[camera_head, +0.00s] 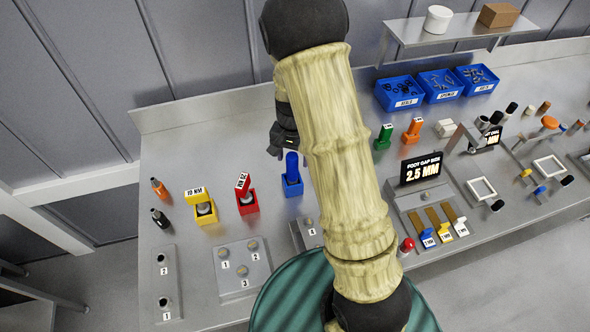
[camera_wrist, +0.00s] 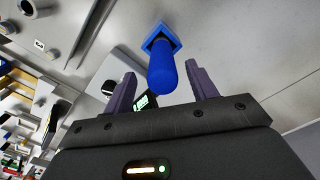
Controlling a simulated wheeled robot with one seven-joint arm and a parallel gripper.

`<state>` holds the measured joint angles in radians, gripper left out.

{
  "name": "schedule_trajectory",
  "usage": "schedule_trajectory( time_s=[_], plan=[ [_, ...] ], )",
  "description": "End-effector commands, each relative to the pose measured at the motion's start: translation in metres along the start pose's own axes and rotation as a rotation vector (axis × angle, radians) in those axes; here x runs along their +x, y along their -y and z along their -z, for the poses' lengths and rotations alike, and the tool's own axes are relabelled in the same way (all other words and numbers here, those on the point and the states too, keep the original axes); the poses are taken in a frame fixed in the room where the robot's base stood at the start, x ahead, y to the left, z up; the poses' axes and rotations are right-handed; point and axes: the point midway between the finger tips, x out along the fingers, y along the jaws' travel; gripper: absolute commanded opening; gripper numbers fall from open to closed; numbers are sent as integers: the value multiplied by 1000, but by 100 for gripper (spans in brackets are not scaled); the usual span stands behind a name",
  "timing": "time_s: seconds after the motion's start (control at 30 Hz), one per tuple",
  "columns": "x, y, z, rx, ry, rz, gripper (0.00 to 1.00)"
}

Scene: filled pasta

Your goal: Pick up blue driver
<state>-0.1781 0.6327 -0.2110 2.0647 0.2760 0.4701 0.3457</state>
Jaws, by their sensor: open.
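The blue driver (camera_head: 291,163) stands upright in a blue square holder (camera_head: 292,187) on the grey bench, just left of my arm in the head view. In the wrist view the blue driver (camera_wrist: 162,72) rises from its blue holder (camera_wrist: 160,40) toward the camera. My gripper (camera_wrist: 160,85) is open, with its two purple fingers apart. The driver's end shows between the fingers in the picture, but I cannot tell whether it lies between them in depth. In the head view my gripper (camera_head: 279,140) is mostly hidden behind my arm.
A red holder (camera_head: 247,204) with a red-topped driver and a yellow holder (camera_head: 205,213) stand to the left. Numbered grey blocks (camera_head: 242,268) lie in front. Blue bins (camera_head: 401,94) and a black display (camera_head: 421,169) are to the right.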

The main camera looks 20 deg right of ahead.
Motion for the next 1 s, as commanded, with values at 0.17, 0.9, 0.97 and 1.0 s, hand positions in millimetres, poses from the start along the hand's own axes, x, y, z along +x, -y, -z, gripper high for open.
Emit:
schedule_trajectory(
  time_s=[0.17,0.9,0.97,1.0],
  plan=[
    [1,2,-1,-5,1,0,58],
    [52,-2,4,7,0,1,58],
    [52,-1,4,6,0,1,58],
    [52,-1,4,6,0,1,58]
  ],
)
